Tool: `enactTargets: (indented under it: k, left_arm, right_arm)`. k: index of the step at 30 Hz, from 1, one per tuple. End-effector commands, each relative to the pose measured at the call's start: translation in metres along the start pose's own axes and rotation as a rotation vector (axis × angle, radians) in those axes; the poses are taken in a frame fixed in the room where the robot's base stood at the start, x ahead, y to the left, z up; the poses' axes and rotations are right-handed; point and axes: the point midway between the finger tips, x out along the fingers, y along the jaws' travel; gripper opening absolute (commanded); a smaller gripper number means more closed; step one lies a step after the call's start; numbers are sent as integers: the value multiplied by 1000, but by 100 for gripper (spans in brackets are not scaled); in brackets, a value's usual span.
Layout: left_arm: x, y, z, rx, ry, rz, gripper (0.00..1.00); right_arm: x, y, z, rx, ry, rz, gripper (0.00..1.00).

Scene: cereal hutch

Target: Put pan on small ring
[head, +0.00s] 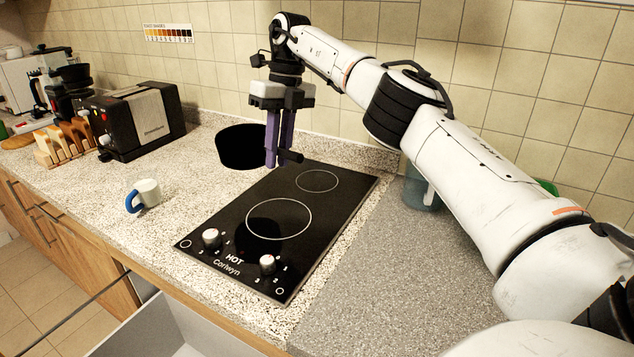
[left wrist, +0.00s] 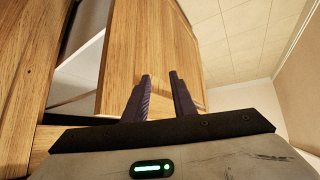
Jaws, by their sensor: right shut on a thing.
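The black pan (head: 240,148) is at the far left corner of the cooktop, and seems to be held above the counter. My right gripper (head: 278,160) points down, shut on the pan's handle at the pan's right side. The small ring (head: 317,181) is a thin white circle at the back of the black cooktop (head: 345,196), right of the pan and bare. The large ring (head: 279,218) is nearer the front and also bare. In the left wrist view, my left gripper (left wrist: 160,78) is open and empty, with wooden cabinet doors beyond it.
A white mug (head: 149,192) with a blue handle stands left of the cooktop. A black toaster (head: 133,120) and a wooden toast rack (head: 64,142) are farther left. A translucent container (head: 421,192) stands behind my right arm. An open drawer (head: 160,325) juts out at the front.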

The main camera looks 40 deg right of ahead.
Motion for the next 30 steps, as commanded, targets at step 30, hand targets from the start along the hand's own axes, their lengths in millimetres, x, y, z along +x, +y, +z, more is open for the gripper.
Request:
enactTargets:
  k: [30]
  left_arm:
    - [-3, 0, 6, -2, -13, 0, 24]
  right_arm:
    - [56, -96, -8, 856, -172, 0, 0]
